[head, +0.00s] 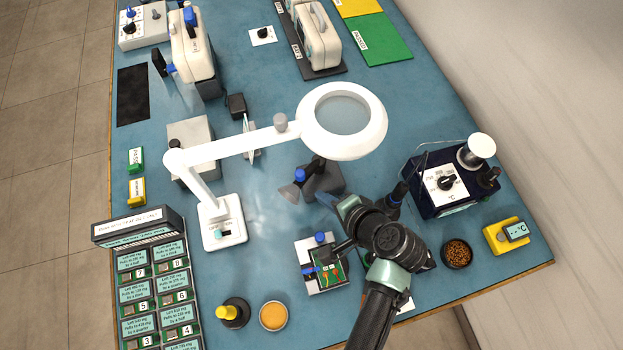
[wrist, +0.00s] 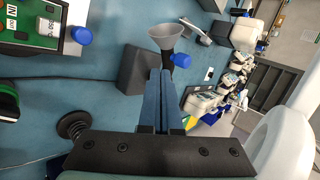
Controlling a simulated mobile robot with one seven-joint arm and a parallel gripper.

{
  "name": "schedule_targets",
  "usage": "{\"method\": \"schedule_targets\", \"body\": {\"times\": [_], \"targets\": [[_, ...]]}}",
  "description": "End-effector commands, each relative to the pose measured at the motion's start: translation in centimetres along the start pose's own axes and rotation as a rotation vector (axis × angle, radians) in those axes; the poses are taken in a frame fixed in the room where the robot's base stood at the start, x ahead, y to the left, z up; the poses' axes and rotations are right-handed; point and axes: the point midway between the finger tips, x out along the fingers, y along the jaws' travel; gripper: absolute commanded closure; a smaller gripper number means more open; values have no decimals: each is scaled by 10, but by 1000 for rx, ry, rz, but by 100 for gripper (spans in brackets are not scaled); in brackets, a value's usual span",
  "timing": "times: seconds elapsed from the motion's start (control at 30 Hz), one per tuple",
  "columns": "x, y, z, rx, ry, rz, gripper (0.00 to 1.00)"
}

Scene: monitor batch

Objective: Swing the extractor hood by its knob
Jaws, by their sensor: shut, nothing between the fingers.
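The extractor hood has a grey cone (head: 290,192) on a dark body (head: 326,180), near the middle of the bench in the head view. Its blue knob (head: 300,174) sits beside the cone. In the wrist view the cone (wrist: 168,36) is at top centre, the knob (wrist: 182,60) to its right and below, and the dark body (wrist: 142,72) to the left. My gripper (head: 342,202) is shut and empty, right of the hood's cone. In the wrist view its blue fingertips (wrist: 160,74) reach just below the cone and knob; I cannot tell whether they touch anything.
A white magnifier lamp (head: 365,90) arches over the bench beyond the hood. A circuit board in a holder (head: 313,283) stands nearer. A soldering station (head: 428,200) and a bowl (head: 457,250) are at right. Bare blue bench lies left of the hood.

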Motion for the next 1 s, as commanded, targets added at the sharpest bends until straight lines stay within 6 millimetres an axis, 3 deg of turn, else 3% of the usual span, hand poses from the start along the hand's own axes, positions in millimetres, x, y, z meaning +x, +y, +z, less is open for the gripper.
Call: {"method": "schedule_targets", "body": {"times": [0.03,0.33,1.0], "targets": [[10,-1,1,-2,-3,1,100],[34,-26,0,-1,0,1,100],[38,-32,5,30,34,0,100]]}}
